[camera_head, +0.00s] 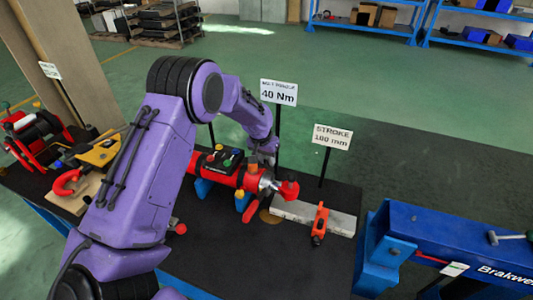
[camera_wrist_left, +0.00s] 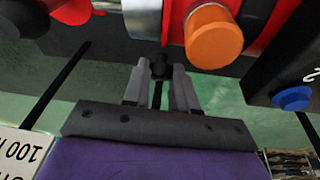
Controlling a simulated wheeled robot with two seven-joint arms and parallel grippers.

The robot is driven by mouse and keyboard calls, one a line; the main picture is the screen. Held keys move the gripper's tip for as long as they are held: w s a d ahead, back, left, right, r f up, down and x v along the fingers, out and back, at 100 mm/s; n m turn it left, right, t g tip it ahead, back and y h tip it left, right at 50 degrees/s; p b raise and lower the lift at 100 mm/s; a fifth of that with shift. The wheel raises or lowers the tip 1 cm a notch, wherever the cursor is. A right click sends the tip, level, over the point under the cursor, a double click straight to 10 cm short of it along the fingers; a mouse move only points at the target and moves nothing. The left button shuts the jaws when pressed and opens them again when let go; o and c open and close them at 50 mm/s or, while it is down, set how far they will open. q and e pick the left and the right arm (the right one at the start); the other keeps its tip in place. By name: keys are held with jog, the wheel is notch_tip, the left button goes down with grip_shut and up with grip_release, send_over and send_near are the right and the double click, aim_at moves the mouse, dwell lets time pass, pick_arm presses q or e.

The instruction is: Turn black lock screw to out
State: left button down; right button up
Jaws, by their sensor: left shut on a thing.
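A red cylinder unit (camera_head: 225,172) lies on the dark bench in the head view, with a black block and coloured knobs on top. My left gripper (camera_head: 264,158) reaches its far side, its fingertips mostly hidden. In the left wrist view, my left gripper (camera_wrist_left: 158,88) is shut on a small black screw head (camera_wrist_left: 160,66), which looks like the black lock screw. The screw sits against the body, beside a silver band (camera_wrist_left: 178,20) and an orange knob (camera_wrist_left: 213,37). Its turned position cannot be told. My right gripper is not in view.
Signs reading 40 Nm (camera_head: 279,92) and 100 mm stroke (camera_head: 332,136) stand on posts behind the unit. A red reel (camera_head: 35,135) stands left.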

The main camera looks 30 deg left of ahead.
pick_arm(q)
jog(key=shift+r+n+y+p, duration=0.1)
jog(key=shift+n+y+p, duration=0.2)
jog(key=shift+w, duration=0.1)
jog(key=c, duration=0.9)
grip_release()
jog(key=shift+r, duration=0.25)
jog(key=b+v, duration=0.3)
jog(key=v, duration=0.7)
